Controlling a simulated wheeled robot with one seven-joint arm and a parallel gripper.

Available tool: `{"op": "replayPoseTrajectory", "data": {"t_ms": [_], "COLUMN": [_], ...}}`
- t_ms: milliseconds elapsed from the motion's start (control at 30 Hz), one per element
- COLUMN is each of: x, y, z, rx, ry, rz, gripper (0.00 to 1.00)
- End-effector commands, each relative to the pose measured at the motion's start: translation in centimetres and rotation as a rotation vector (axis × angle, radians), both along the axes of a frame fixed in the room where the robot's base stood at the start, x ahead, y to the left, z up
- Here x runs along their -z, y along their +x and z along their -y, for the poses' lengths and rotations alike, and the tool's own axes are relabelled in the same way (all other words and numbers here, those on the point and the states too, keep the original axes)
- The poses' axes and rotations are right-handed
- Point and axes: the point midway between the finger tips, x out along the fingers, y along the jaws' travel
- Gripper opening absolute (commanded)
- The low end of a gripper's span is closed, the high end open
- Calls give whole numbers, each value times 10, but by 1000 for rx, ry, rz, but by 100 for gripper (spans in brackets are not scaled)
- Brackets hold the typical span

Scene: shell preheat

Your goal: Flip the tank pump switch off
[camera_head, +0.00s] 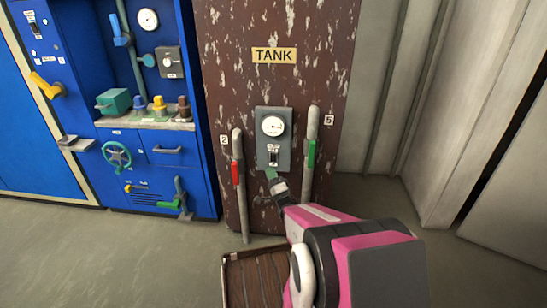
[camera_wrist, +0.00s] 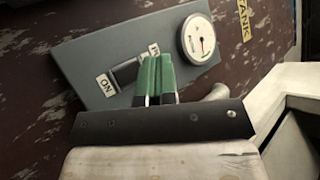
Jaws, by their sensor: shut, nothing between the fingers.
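The tank pump switch (camera_head: 273,156) is on a grey panel (camera_head: 287,120) on the rusty brown tank, below a round white gauge (camera_head: 273,126). In the wrist view the dark switch (camera_wrist: 127,75) sits between an ON label (camera_wrist: 106,84) and a second label (camera_wrist: 153,48), mostly hidden by a finger. Which way the switch is thrown is unclear. My gripper (camera_head: 270,173) is at the panel's lower edge, just below the switch. In the wrist view its green fingers (camera_wrist: 156,75) are shut and empty, over the panel beside the switch; contact cannot be told.
A yellow TANK sign (camera_head: 274,55) is above. A blue cabinet (camera_head: 190,185) with valves and handles is at left. A brown slatted tray (camera_head: 250,280) lies below.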

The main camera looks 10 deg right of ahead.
Motion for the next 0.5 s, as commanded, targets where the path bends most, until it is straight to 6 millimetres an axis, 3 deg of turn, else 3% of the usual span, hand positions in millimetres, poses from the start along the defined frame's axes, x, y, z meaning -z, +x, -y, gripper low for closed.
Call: {"op": "replayPoseTrajectory", "data": {"t_ms": [300, 500], "x": [-4, -6], "y": [40, 51], "z": [12, 16], "rx": [0, 0], "ry": [0, -1], "rz": [0, 0], "gripper": [0, 0]}}
